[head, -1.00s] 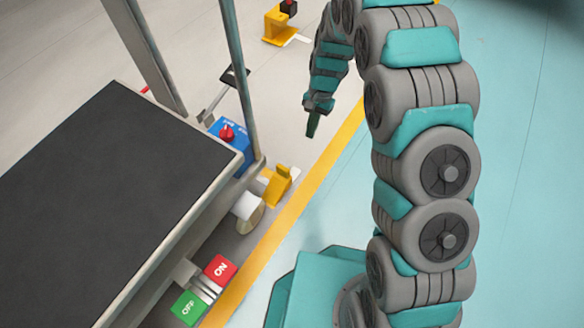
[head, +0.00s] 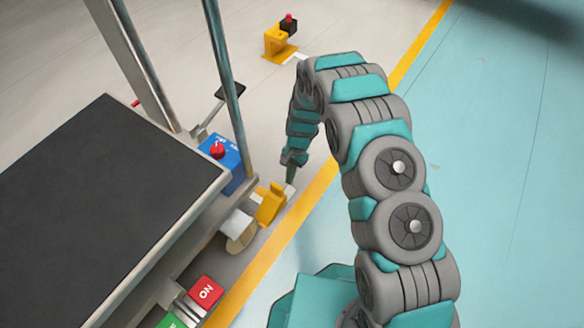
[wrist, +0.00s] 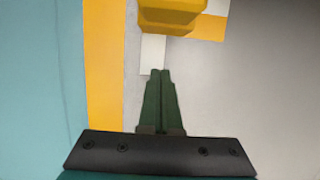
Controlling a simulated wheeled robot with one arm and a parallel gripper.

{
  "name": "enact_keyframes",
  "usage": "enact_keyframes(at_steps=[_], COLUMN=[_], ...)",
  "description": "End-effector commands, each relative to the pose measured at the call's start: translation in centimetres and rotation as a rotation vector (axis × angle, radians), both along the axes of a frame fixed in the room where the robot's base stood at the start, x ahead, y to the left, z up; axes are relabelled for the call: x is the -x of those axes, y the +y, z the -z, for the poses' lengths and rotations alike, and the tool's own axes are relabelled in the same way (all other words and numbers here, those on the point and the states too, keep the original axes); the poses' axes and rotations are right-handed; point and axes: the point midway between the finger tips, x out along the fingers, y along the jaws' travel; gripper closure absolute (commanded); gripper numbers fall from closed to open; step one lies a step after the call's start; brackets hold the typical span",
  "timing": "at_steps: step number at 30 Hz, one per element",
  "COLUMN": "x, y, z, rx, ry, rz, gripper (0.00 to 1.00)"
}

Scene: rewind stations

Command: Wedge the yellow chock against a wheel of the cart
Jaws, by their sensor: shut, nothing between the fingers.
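The yellow chock (head: 270,204) stands on the floor beside the near-corner wheel (head: 241,234) of the cart (head: 190,222). I cannot tell whether chock and wheel touch. My gripper (head: 290,179) points down just behind the chock, on the side away from the wheel. In the wrist view the green fingers of my gripper (wrist: 160,72) are closed together and empty. The chock (wrist: 172,14) shows there at the top edge, partly cut off, a little beyond the fingertips. The wheel is out of the wrist view.
The cart has a black deck (head: 95,190), metal posts and a blue box with a red knob (head: 217,152). Red and green switch pedals (head: 205,291) sit low beside it. A yellow bracket (head: 278,44) stands farther back. Open floor lies right of the yellow stripe (head: 290,221).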

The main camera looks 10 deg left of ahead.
Motion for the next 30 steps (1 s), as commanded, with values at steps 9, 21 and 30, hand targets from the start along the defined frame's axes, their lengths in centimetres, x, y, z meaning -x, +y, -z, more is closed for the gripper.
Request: enact_keyframes(at_steps=[9,21,30], x=[3.4,4.0,7.4], y=[1.4,1.6,3.0], z=[0.9,0.9,0.7], rx=[0.000,0.000,0.002], ry=[0.000,0.000,0.005], rz=[-0.001,0.001,-0.003], gripper=[1.00,1.00,1.00])
